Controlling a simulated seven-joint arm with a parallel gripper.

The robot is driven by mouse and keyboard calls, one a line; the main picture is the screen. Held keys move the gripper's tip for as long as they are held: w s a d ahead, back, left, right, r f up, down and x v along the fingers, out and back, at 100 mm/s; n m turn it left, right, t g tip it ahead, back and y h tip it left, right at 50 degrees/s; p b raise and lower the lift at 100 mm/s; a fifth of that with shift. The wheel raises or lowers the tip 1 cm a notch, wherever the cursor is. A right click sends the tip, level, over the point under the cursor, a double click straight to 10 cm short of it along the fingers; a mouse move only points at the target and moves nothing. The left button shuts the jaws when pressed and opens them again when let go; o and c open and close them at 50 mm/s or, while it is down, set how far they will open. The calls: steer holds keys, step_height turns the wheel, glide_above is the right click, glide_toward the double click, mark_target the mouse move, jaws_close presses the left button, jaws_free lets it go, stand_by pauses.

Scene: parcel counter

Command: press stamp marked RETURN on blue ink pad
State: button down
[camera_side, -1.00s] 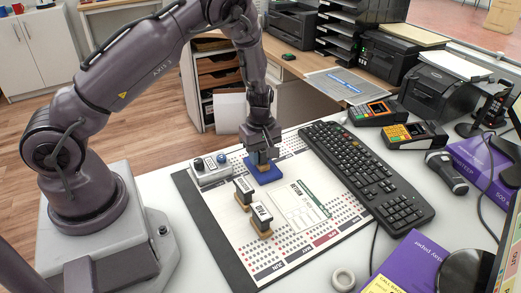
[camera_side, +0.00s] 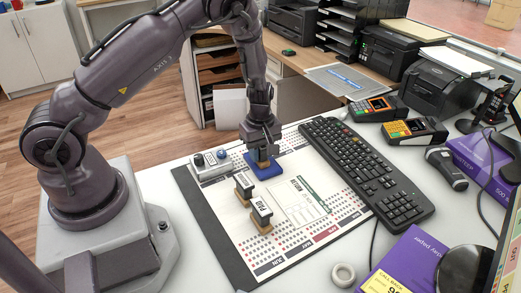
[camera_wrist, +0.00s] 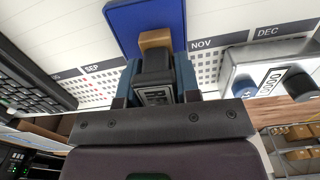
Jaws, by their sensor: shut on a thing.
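The blue ink pad (camera_side: 278,172) lies on the desk mat's far side; it also shows at the top of the wrist view (camera_wrist: 130,22). My gripper (camera_side: 263,150) is shut on a dark stamp with a wooden base (camera_wrist: 155,39). The stamp is upright over the pad; I cannot tell if its base touches it. In the wrist view the stamp's label is partly hidden and seems to begin with RE. Two other stamps stand on the mat: one labelled stamp (camera_side: 243,187) and one that seems to read PAID (camera_side: 261,214).
A grey numbering device (camera_side: 210,166) with knobs sits left of the pad. A keyboard (camera_side: 365,168) lies to the right, with card terminals (camera_side: 415,130) beyond it. The mat's front part is clear.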

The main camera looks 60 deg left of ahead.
steer(key=shift+r, duration=3)
